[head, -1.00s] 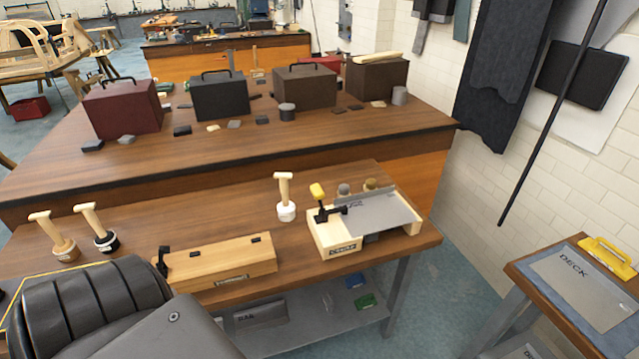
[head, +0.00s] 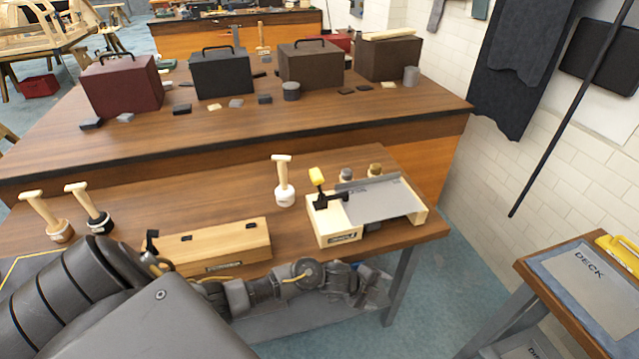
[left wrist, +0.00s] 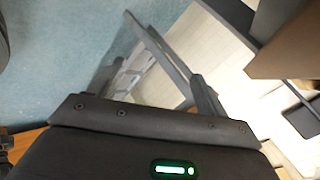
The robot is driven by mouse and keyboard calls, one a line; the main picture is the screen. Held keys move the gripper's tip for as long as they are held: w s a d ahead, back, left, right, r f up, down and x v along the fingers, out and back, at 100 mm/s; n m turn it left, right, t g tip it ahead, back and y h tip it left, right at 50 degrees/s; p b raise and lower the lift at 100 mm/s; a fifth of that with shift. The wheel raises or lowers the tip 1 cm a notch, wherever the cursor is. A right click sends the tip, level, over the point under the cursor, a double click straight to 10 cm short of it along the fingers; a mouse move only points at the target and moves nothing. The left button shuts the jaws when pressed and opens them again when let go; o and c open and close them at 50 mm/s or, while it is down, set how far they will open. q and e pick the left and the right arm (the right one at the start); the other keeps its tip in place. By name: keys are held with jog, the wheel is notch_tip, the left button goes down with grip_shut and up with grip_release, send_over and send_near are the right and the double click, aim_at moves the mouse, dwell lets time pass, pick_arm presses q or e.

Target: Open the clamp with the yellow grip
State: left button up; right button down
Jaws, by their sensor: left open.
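The clamp with the yellow grip (head: 317,176) stands at the left end of a pale wooden fixture (head: 337,238). Its yellow grip points up above a black body. A grey metal plate (head: 385,203) lies across the fixture, with the clamp at its left edge. My left gripper (head: 372,290) is in front of the bench, below the fixture and apart from the clamp. It is open, with spread fingers in the left wrist view (left wrist: 155,88) and nothing seen held. The clamp does not show in that view. My right gripper is not in view.
A closed wooden box (head: 215,245) sits left of the fixture, behind my left arm. A white-based mallet-like tool (head: 284,185) stands between them. Two similar tools (head: 45,215) (head: 90,207) stand at far left. The bench's front edge lies behind my left gripper.

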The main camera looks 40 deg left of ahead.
pick_arm(q)
notch_tip(320, 180, up, 12)
jog(key=w+d+m+h, duration=0.1)
jog(key=w+d+m, duration=0.2)
jog(key=m, duration=0.5)
notch_tip(320, 180, up, 22)
jog(key=f+m+g+y+b, duration=0.1)
jog(key=m+g+y, duration=0.25)
jog(key=m, duration=1.25)
send_over(316, 173)
jog(key=s+a, duration=0.2)
jog(key=s, duration=0.1)
jog(key=shift+g, duration=0.25)
jog(key=b+x, duration=0.1)
jog(key=x, duration=0.3)
jog(key=shift+w+d, duration=0.2)
jog(key=x, duration=0.3)
jog(key=shift+w+d+f, duration=0.1)
jog(key=shift+w+f, duration=0.15)
jog(key=shift+x, duration=0.9)
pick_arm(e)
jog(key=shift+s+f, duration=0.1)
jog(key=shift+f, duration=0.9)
